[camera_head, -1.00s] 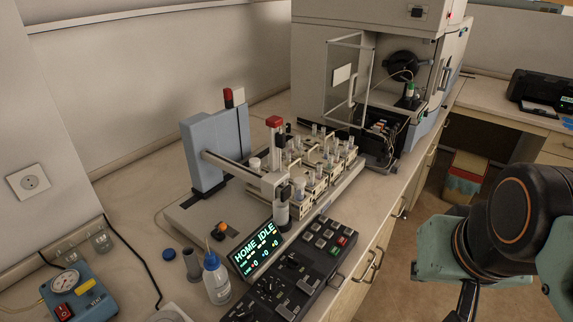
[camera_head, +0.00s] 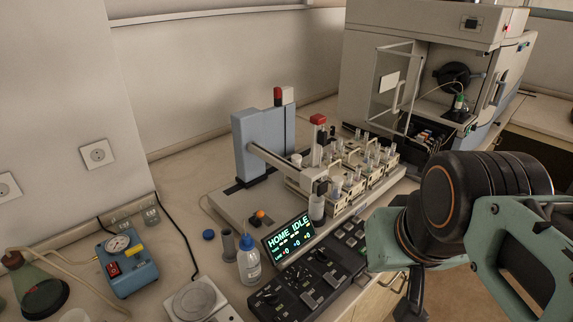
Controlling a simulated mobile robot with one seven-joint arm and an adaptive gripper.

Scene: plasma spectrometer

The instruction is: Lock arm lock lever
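The autosampler (camera_head: 265,143) stands on the bench, with a blue-grey upright and a horizontal arm reaching right over the vial racks. A small orange knob (camera_head: 261,214) sits on its pale base near the front; I cannot tell whether this is the arm lock lever. A red cap (camera_head: 317,119) tops the vertical post at the arm's end. The display (camera_head: 287,243) reads HOME IDLE. A dark part below my arm's teal link, cut by the bottom edge, may be my gripper (camera_head: 411,296). It is right of the control panel and apart from the autosampler; its fingertips do not show clearly.
A black control panel (camera_head: 306,276) lies in front of the autosampler. A white squeeze bottle (camera_head: 249,263), a grey cylinder (camera_head: 228,245) and a blue cap (camera_head: 208,235) stand left of it. A gauge box (camera_head: 128,262) is farther left. The spectrometer (camera_head: 425,55) stands behind.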

